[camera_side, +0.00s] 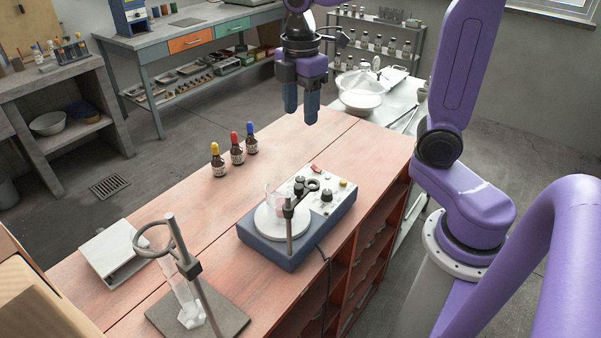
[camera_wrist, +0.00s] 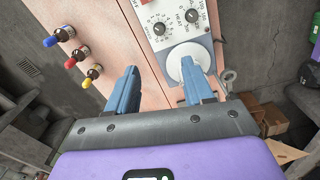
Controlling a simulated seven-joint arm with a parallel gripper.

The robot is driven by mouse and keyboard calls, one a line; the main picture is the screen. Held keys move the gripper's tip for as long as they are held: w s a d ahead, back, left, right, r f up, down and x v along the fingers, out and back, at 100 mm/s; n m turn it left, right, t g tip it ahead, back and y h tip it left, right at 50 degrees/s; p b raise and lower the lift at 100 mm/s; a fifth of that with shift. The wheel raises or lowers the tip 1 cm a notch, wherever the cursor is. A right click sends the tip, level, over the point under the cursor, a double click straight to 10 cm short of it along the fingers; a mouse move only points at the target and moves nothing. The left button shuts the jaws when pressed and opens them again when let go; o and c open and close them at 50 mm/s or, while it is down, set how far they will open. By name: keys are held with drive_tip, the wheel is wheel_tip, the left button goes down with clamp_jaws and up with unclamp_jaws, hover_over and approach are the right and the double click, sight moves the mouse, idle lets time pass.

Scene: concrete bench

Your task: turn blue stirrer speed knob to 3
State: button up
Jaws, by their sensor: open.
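The blue stirrer (camera_side: 277,252) stands on the wooden bench, with a round white plate and a pale control panel. The speed knob (camera_wrist: 160,28) is dark, beside a dial of small numerals in the wrist view; its pointer is too small to read. It appears to be the left knob (camera_side: 299,186) in the side view. The second knob (camera_wrist: 192,16) is by the HEAT label. My gripper (camera_side: 301,113) is open and empty, pointing down well above the bench, behind the stirrer. Its two fingers (camera_wrist: 158,72) are spread in the wrist view, apart from the knobs.
A clear beaker (camera_side: 272,196) is on the plate, and a rod (camera_side: 290,230) with a dark clamp stands close by. Small bottles (camera_side: 237,150) stand to the left. A ring stand (camera_side: 185,250) is in front.

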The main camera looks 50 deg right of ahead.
sight(300, 178)
wheel_tip(300, 178, down, 17)
drive_tip(key=shift+f, duration=0.15)
idle(0.5)
clamp_jaws()
